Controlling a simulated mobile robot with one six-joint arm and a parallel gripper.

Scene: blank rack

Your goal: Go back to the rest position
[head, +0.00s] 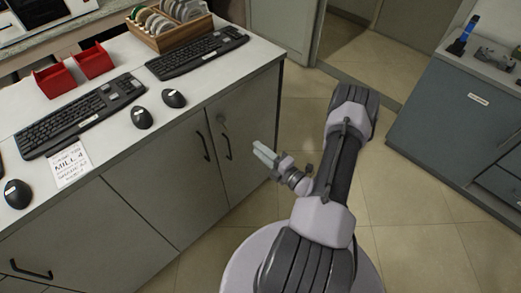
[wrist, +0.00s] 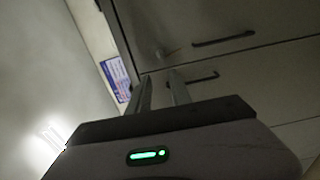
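My gripper (head: 264,155) is in the head view, in front of the grey cabinet doors and below the counter's edge. It points left toward the cabinet and holds nothing that I can see. In the wrist view, the two fingers of my gripper (wrist: 160,80) stand apart with an empty gap between them. Dark cabinet fronts with handles (wrist: 222,39) lie beyond the fingertips.
The white counter (head: 225,75) at left bears keyboards (head: 82,114), mice (head: 141,117), red holders (head: 95,62) and a wooden rack of discs (head: 182,38). A blue-grey cabinet (head: 450,115) stands at right. Tiled floor (head: 410,225) between is clear.

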